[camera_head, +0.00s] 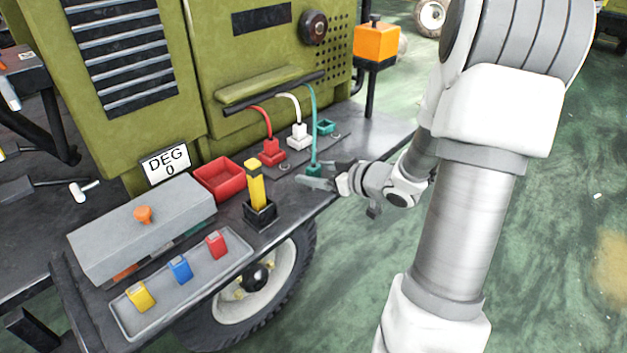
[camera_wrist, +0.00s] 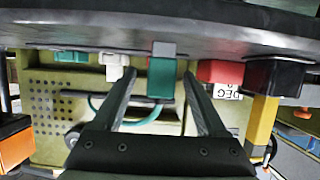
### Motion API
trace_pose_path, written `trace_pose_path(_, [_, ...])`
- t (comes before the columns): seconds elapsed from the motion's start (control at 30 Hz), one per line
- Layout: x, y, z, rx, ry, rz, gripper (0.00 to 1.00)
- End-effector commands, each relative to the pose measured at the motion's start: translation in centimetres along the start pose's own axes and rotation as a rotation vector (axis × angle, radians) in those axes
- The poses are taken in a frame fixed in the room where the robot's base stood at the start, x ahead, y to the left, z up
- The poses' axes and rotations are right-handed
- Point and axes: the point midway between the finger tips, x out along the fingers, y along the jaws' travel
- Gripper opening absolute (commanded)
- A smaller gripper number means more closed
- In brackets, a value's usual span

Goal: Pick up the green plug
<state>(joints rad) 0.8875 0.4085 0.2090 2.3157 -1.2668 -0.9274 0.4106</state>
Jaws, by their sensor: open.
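The green plug (camera_head: 314,171) stands upright on the dark deck, with a green cable rising from it to the olive machine. In the wrist view, the green plug (camera_wrist: 161,80) shows between the two fingers. My gripper (camera_head: 329,174) is open, one finger on each side of the plug; I cannot tell whether either finger touches it. The open fingers also show in the wrist view (camera_wrist: 159,98). An empty green socket (camera_head: 326,127) lies behind the plug.
A white plug (camera_head: 299,137) and a red plug (camera_head: 271,150) stand nearby. A yellow handle (camera_head: 256,185) in a black base and a red tray (camera_head: 219,178) are to the left. An orange box (camera_head: 376,43) stands at the back.

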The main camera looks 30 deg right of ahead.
Motion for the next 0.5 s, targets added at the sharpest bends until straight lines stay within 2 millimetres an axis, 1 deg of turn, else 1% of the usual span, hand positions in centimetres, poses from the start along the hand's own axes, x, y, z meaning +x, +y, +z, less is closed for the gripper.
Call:
trace_pose_path(0.03, [1.1, -0.2, 0.2, -0.003, 0.002, -0.004, 0.75])
trace_pose_path(0.2, [3.3, -0.1, -0.1, -0.003, 0.001, -0.002, 0.75])
trace_pose_path(0.3, [3.8, -0.1, -0.2, -0.002, 0.001, -0.001, 0.75])
trace_pose_path(0.5, [3.8, -0.1, -0.3, -0.001, 0.001, -0.001, 0.75])
